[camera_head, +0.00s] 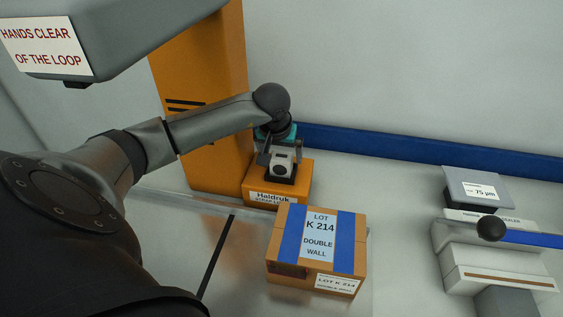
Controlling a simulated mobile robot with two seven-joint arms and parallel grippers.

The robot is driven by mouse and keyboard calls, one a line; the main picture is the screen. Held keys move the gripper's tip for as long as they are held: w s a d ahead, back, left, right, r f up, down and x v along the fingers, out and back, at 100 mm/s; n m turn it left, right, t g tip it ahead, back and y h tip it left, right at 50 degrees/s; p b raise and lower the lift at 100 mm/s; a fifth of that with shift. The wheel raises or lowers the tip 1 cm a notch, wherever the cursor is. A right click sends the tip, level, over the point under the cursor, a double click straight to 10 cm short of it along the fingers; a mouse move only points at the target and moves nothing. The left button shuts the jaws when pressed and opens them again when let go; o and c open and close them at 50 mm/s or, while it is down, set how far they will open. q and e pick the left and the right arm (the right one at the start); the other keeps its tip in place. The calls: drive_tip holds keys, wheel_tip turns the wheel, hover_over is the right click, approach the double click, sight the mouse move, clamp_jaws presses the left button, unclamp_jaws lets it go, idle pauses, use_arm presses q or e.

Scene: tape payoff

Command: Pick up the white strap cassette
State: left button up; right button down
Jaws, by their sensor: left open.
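The white strap cassette (283,168) is a small white block with a dark round spot on its front. It sits in a dark recess on top of an orange unit (300,186) labelled "Haldruk". My left gripper (280,153) reaches down from above at the cassette, with a finger at each side of it. The fingers are open, and I cannot tell whether either touches the cassette. My right gripper is not in view.
A cardboard box (348,245) with blue bands and a "LOT K 214" label stands in front of the orange unit. An orange column (205,110) rises behind my left arm. Bare bench lies between box and sealer.

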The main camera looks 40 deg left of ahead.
use_arm(q)
drive_tip(key=shift+x, duration=1.25)
drive_tip(key=shift+c, duration=0.2)
drive_tip(key=shift+r, duration=0.1)
clamp_jaws()
